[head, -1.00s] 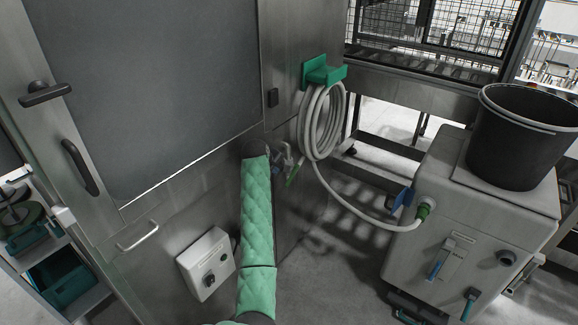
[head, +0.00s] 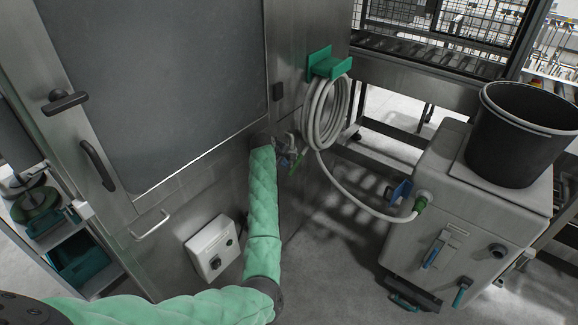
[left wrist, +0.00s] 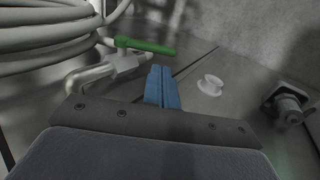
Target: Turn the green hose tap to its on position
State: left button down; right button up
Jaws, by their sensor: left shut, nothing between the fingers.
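The green hose tap lever (head: 297,162) is on the steel side panel, just below the coiled hose. In the left wrist view the green lever (left wrist: 146,46) extends to the right from its metal valve and bent pipe (left wrist: 92,77). My left gripper (head: 284,161) is close beside the tap, largely hidden behind its wrist and sleeve. In the left wrist view its blue fingers (left wrist: 162,86) are shut and empty, just below the lever in the picture. I cannot tell whether they touch it. My right gripper is not in view.
A pale hose coil (head: 325,110) hangs on a green holder (head: 330,63) above the tap. Its end runs to a grey cabinet (head: 440,235) with a black bucket (head: 518,130). A white control box (head: 211,247) and door handle (head: 151,226) are left of my arm.

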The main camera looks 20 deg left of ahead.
aim_at(289, 174)
pick_arm(q)
jog(key=p+x, duration=0.1)
jog(key=x, duration=0.3)
jog(key=shift+w+f, duration=0.25)
jog(key=shift+f, duration=0.05)
jog(key=shift+w+d+f+p, duration=0.15)
jog(key=shift+w+f+p, duration=0.2)
jog(key=shift+f, duration=0.25)
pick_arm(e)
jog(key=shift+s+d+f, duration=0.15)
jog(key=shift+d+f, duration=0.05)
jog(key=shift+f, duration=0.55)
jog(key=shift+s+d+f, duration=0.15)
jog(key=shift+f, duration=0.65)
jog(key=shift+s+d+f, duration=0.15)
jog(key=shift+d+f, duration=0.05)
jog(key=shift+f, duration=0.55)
pick_arm(q)
jog(key=shift+f, duration=0.15)
